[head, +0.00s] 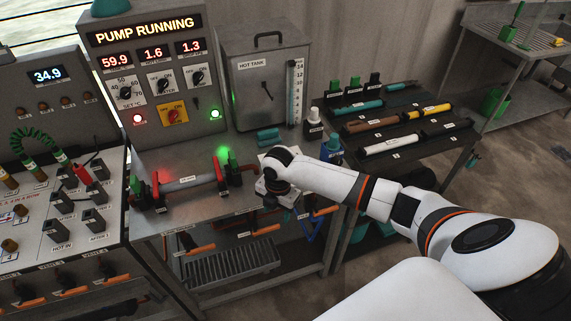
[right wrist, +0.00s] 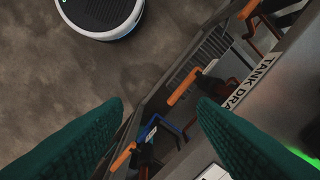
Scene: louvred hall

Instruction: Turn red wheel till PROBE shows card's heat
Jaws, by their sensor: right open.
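No red wheel can be clearly made out; a small dark red part (right wrist: 228,92) shows behind an orange lever in the right wrist view. The left cabinet's display (head: 47,75) reads 34.9; its label is too small to read as PROBE. The pump panel's displays (head: 153,54) read 59.9, 1.6 and 1.3. I cannot make out a card with a heat on it. My right gripper (head: 287,199) is at the right front of the bench, partly hidden by its wrist. In the right wrist view its green fingers (right wrist: 160,110) are open and empty. My left gripper is out of view.
Orange levers (head: 265,230) hang under the bench's front edge (head: 205,222). The hot tank (head: 262,85) stands behind, and a tool table (head: 405,150) is at right. Floor (right wrist: 60,70) is visible below my right gripper.

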